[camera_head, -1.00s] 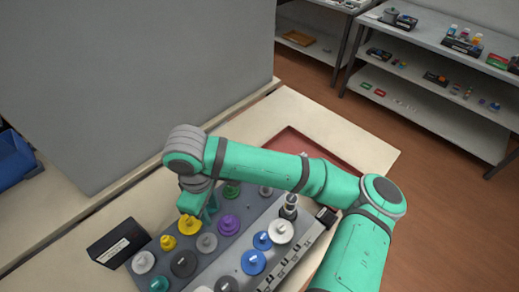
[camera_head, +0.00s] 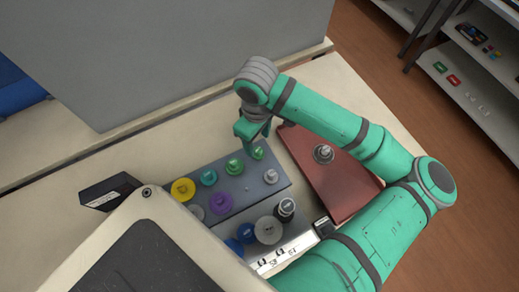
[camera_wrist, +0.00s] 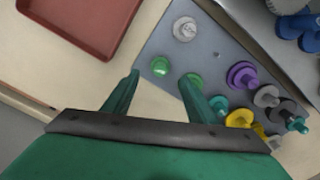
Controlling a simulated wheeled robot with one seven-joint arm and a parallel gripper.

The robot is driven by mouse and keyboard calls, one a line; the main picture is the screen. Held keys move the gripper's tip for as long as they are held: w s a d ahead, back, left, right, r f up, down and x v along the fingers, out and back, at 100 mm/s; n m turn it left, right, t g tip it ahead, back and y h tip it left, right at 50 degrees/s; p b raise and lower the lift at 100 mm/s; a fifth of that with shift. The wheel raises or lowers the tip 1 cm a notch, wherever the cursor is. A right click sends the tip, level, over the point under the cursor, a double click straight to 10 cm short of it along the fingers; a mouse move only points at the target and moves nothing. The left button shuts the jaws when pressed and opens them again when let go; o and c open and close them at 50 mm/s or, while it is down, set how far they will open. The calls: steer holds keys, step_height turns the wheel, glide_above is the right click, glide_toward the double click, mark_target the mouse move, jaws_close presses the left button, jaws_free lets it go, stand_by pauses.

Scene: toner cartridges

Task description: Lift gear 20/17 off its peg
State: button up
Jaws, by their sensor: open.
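No gear carries a number I can read, so I cannot tell which is gear 20/17. My gripper (camera_head: 254,142) is open and empty at the far end of the grey peg board (camera_head: 246,195). A small green gear (camera_head: 258,154) lies just by its fingertips; in the wrist view this gear (camera_wrist: 160,66) shows between and just ahead of the two fingers (camera_wrist: 161,75). A larger green gear (camera_head: 234,167) stands beside it, partly covered by the right finger in the wrist view (camera_wrist: 193,82). A light grey gear (camera_head: 270,176) is at the board's right end.
Teal (camera_head: 208,177), yellow (camera_head: 183,189) and purple (camera_head: 220,202) gears stand close by on the board. A red tray (camera_head: 345,193) with a grey part (camera_head: 323,153) lies to the right. A grey panel (camera_head: 180,50) rises behind the table. A black box (camera_head: 108,192) is at left.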

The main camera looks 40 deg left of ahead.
mark_target(258, 149)
steer(key=shift+d+f, duration=0.15)
steer(key=shift+f, duration=3.1)
steer(key=shift+c, duration=0.7)
steer(key=c, duration=1)
